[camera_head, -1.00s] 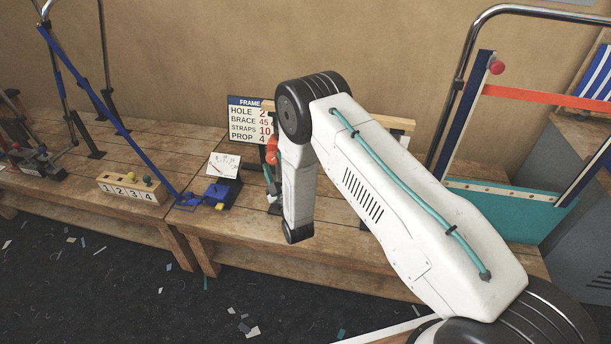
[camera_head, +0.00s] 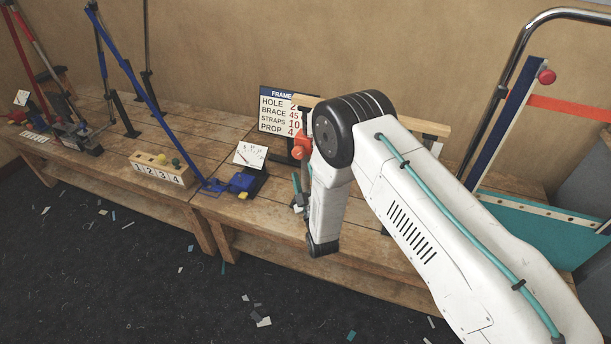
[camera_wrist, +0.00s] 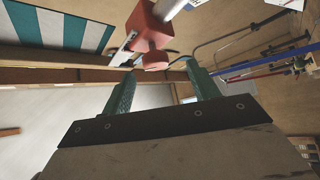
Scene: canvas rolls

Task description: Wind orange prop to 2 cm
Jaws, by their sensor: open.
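The orange prop (camera_head: 301,146) stands upright on the bench, just left of my arm's forearm link. In the wrist view its orange block and round knob (camera_wrist: 153,50) show at upper centre, with a pale ruler-like strip (camera_wrist: 122,50) beside them. My gripper (camera_wrist: 160,68) has two teal fingers spread apart. The knob appears between or just beyond the fingertips; I cannot tell if they touch it. The strip's reading is too small to tell.
A sign (camera_head: 280,118) behind the prop lists hole, brace, straps and prop values, partly covered. A dial card (camera_head: 250,154) with a blue device (camera_head: 243,183), a numbered block (camera_head: 163,168) and a blue slanted bar (camera_head: 140,85) stand left. A teal panel (camera_head: 540,228) is at right.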

